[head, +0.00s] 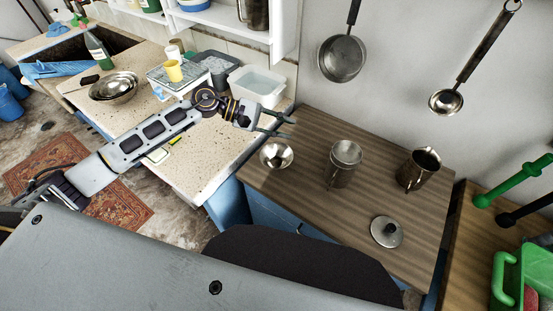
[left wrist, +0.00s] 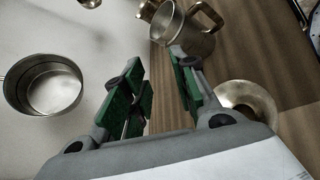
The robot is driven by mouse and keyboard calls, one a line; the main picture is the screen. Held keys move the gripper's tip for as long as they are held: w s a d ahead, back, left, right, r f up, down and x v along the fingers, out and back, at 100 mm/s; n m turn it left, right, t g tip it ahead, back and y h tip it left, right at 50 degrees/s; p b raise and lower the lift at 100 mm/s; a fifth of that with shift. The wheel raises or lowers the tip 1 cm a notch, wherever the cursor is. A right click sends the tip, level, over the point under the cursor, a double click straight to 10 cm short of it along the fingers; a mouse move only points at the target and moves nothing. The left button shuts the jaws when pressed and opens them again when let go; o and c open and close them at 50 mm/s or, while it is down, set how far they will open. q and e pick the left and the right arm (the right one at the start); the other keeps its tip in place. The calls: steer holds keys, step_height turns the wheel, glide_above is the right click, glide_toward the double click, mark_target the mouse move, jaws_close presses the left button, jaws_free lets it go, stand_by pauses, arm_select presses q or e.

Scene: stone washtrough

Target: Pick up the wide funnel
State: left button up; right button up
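A shiny metal funnel (head: 276,155) with a wide mouth sits at the left end of the brown wooden counter (head: 310,205) in the head view. A round metal rim, which looks like the same funnel (left wrist: 246,100), shows at the right of the left wrist view, partly hidden by my gripper. My left gripper (head: 288,125) is open and empty, above the back left of the counter and beyond the funnel, apart from it. Its green-padded fingers (left wrist: 162,92) stand apart in the left wrist view. My right gripper is not in view.
A metal canister (head: 342,172), a metal pitcher (head: 417,170) and a round lid (head: 387,232) stand on the counter right of the funnel. A pan (head: 342,60) and a ladle (head: 446,101) hang on the wall. A white tub (head: 257,84) stands on the stone worktop at left.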

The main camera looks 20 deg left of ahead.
arm_select(q)
steer(key=s+a+f+m+g+y, duration=0.1)
steer(key=a+f+m+g+y, duration=0.35)
steer(key=a, duration=0.85)
steer(key=m+t+y+p, duration=0.1)
steer(key=m+t+y, duration=0.1)
glide_toward(267, 161)
steer(key=x, duration=0.3)
steer(key=shift+w+d+n+h, duration=0.2)
steer(key=shift+d+n+h, duration=0.05)
steer(key=shift+d, duration=0.1)
steer(key=shift+d+f, duration=0.15)
steer(key=shift+f, duration=0.15)
steer(key=shift+d+f, duration=0.15)
steer(key=shift+p+x, duration=0.7)
steer(key=shift+x, duration=1.2)
steer(key=shift+s+d+f+p, duration=0.1)
steer(key=shift+d+f+p, duration=0.1)
steer(key=shift+f+p, duration=0.15)
steer(key=shift+f, duration=0.15)
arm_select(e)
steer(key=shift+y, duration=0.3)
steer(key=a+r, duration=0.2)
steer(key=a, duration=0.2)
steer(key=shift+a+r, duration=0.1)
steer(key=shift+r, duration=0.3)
